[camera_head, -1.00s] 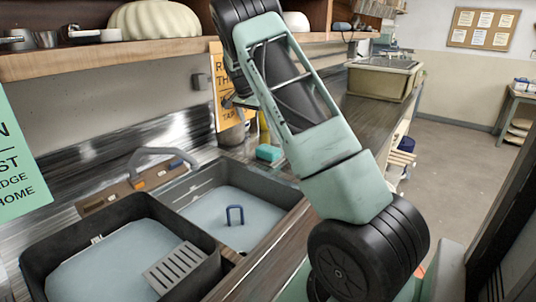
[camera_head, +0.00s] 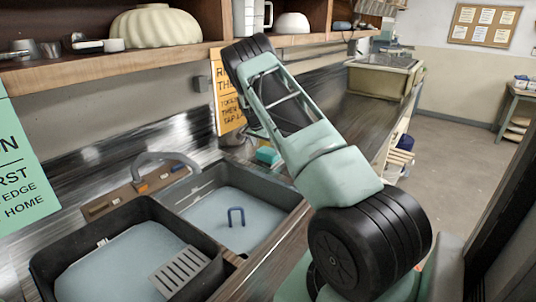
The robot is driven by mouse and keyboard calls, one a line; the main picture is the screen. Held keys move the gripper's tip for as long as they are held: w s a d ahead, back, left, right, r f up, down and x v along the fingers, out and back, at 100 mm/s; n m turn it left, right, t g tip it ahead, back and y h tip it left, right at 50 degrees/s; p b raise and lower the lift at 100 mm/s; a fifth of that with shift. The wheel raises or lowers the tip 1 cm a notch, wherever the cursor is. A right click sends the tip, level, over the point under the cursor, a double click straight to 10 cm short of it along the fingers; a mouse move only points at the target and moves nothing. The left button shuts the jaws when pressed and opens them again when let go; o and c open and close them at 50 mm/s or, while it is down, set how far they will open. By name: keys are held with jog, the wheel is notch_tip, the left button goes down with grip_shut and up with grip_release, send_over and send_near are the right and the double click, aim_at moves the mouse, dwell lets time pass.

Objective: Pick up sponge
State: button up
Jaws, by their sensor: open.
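A small teal block that looks like the sponge (camera_head: 267,155) lies on the metal counter behind the right basin. Its right side is close to my arm's outline in the picture. My pale green and black arm rises from the lower right and leans up to the left, across the middle of the view. My gripper cannot be made out; the far part of my arm is hidden behind the nearer links. I cannot tell how far the gripper is from the block.
Two water-filled basins, left (camera_head: 130,262) and right (camera_head: 232,212), sit at front left, with a faucet (camera_head: 165,158) behind them. A wooden shelf (camera_head: 110,68) with bowls overhangs the counter. A tan tub (camera_head: 382,78) stands at the back. Open floor (camera_head: 445,150) lies right.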

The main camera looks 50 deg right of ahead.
aim_at(268, 150)
jog(key=p+x, duration=0.2)
jog(key=x, duration=0.1)
jog(key=shift+s+d+f, duration=0.15)
jog(key=shift+d+f, duration=0.05)
jog(key=shift+d, duration=0.05)
jog(key=shift+d+f, duration=0.15)
jog(key=shift+f, duration=0.35)
jog(key=c, duration=0.8)
jog(key=shift+c, duration=0.2)
jog(key=shift+r, duration=0.15)
notch_tip(268, 150, up, 10)
jog(key=b, duration=0.3)
jog(key=shift+o, duration=0.4)
